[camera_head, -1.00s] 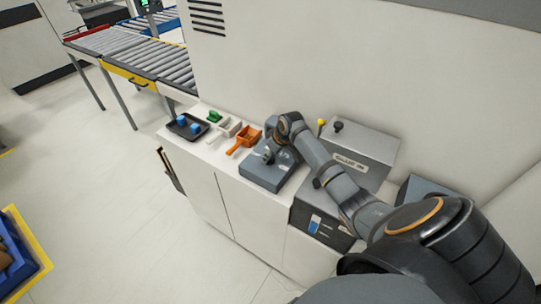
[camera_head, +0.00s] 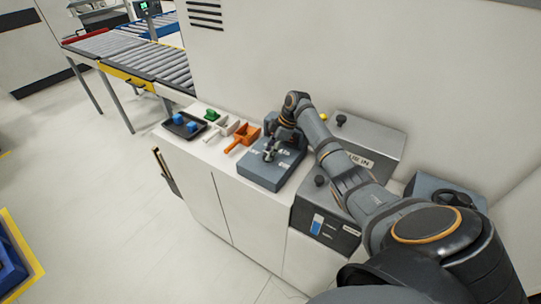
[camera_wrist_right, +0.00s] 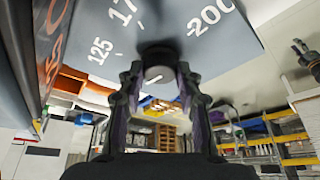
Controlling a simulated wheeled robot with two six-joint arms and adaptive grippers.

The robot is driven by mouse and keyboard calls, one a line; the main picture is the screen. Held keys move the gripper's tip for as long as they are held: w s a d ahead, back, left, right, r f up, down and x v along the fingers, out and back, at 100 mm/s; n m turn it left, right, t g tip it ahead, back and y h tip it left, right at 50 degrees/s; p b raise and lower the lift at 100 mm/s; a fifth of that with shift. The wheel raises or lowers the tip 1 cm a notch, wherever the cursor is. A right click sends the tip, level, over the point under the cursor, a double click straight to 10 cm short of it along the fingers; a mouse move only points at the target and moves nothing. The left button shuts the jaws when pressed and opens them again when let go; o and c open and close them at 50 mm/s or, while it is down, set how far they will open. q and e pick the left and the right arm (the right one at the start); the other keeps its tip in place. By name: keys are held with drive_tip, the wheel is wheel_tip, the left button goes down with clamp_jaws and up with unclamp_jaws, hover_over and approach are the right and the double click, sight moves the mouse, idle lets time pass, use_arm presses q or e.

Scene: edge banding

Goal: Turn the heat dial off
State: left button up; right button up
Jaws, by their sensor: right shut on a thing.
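The heat dial box (camera_head: 262,174) is a flat blue-grey unit on the white cabinet top, with white markings on its upper face. In the right wrist view its dial face (camera_wrist_right: 205,42) carries the numbers 125, 200 and a partly hidden one between them. My right gripper (camera_head: 269,154) is down at the box face, and its fingers (camera_wrist_right: 160,76) are shut on the dial knob (camera_wrist_right: 158,52). The knob is mostly hidden between the fingers, so its pointer position cannot be told. My left gripper is out of view.
An orange scoop (camera_head: 244,137), a green block (camera_head: 212,115) and a black tray (camera_head: 172,127) with blue blocks stand left of the box. A grey machine (camera_head: 368,140) with knobs stands to the right.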

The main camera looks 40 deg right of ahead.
drive_tip(key=shift+w+n+g+b, duration=0.1)
drive_tip(key=shift+n+g+b, duration=0.2)
drive_tip(key=shift+n+b, duration=0.4)
drive_tip(key=o, duration=1.2)
drive_tip(key=shift+c, duration=0.2)
drive_tip(key=shift+d, duration=0.1)
drive_tip(key=shift+d+r, duration=0.1)
drive_tip(key=shift+r, duration=0.2)
drive_tip(key=v, duration=1.1)
drive_tip(key=shift+d, duration=0.1)
